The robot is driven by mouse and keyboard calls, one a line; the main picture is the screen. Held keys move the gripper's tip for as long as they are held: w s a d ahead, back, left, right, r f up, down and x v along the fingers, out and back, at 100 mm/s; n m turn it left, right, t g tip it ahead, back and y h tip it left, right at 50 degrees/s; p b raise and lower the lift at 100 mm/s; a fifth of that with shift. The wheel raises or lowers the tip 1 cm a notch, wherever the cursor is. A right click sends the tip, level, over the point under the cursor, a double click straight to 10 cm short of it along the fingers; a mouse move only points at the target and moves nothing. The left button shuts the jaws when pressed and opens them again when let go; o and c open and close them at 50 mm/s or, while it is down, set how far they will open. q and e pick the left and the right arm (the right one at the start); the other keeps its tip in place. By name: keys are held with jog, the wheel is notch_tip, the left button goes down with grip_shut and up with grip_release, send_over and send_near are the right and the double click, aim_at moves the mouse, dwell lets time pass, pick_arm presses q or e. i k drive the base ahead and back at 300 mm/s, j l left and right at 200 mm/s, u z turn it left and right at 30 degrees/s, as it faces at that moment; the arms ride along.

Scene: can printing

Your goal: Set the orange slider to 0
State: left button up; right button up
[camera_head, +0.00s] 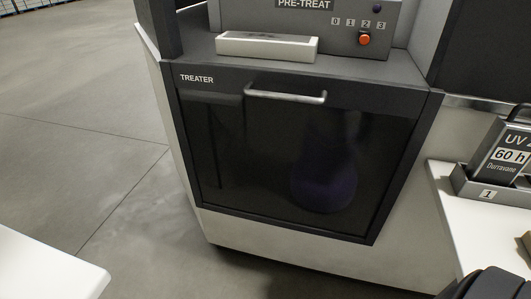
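The orange slider (364,39) is a small round orange knob on the front of the grey PRE-TREAT panel (300,21), at the top of the head view. The marks 0, 1, 2 and 3 run left to right above it. The knob sits below the mark 2. Nothing touches it. Neither gripper shows in this view. A dark rounded part at the bottom right corner looks like part of my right arm, but no fingers are visible on it.
Below the panel is the TREATER door (270,160), dark and closed, with a metal bar handle (285,96). A pale tray (267,46) sits left of the slider. At right, a UV box (500,152) stands in a holder on a white counter (462,222).

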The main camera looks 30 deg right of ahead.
aim_at(363, 35)
jog(key=z, duration=1.25)
